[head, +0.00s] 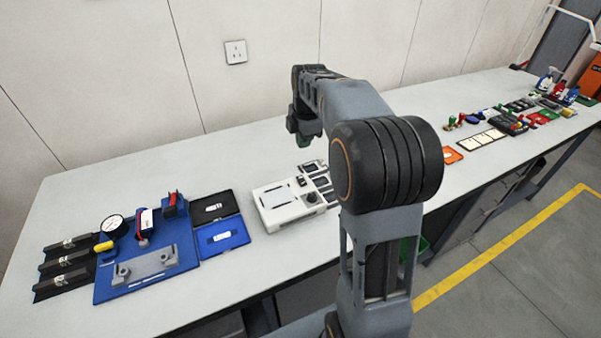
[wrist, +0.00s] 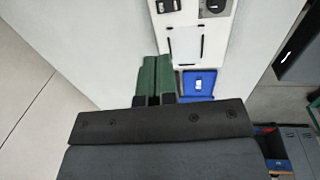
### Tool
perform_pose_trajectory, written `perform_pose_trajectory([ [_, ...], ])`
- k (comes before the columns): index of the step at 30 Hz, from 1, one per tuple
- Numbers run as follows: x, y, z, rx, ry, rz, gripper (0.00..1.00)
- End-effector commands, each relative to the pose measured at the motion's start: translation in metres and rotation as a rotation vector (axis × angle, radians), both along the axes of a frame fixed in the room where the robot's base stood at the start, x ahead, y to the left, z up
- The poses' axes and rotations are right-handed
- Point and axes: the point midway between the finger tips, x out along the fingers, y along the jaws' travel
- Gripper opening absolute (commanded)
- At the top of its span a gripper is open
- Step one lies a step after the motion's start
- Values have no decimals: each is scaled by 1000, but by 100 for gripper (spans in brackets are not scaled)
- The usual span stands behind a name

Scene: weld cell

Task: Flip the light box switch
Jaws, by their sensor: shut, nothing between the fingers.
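The light box (head: 293,207) is a low white box on the bench with a pale rectangular panel on top. A round dark knob (head: 311,197) sits at its front right corner, and a small dark part (head: 300,183) sits behind it. The box also shows at the top of the wrist view (wrist: 217,42), with the knob (wrist: 214,5) and a black switch-like part (wrist: 166,5) at the top edge. My gripper (head: 304,140) has green fingers and hangs above the bench behind the box. In the wrist view its fingers (wrist: 154,75) are together and empty, apart from the box.
Left of the box lie an open blue case (head: 222,238) and a blue mat (head: 113,287) with a gauge and tools. Small dark-screened items (head: 314,167) stand close behind the box, partly hidden by my arm. Bare bench lies behind the case.

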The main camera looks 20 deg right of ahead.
Motion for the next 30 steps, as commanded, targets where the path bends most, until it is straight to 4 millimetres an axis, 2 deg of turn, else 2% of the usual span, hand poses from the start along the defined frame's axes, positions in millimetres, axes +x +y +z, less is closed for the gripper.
perform_pose_trajectory([
  [5,2,0,-22,2,6,0,0],
  [18,13,1,-101,1,5,0,0],
  [24,17,1,-124,1,4,0,0],
  [30,18,1,-134,1,2,0,0],
])
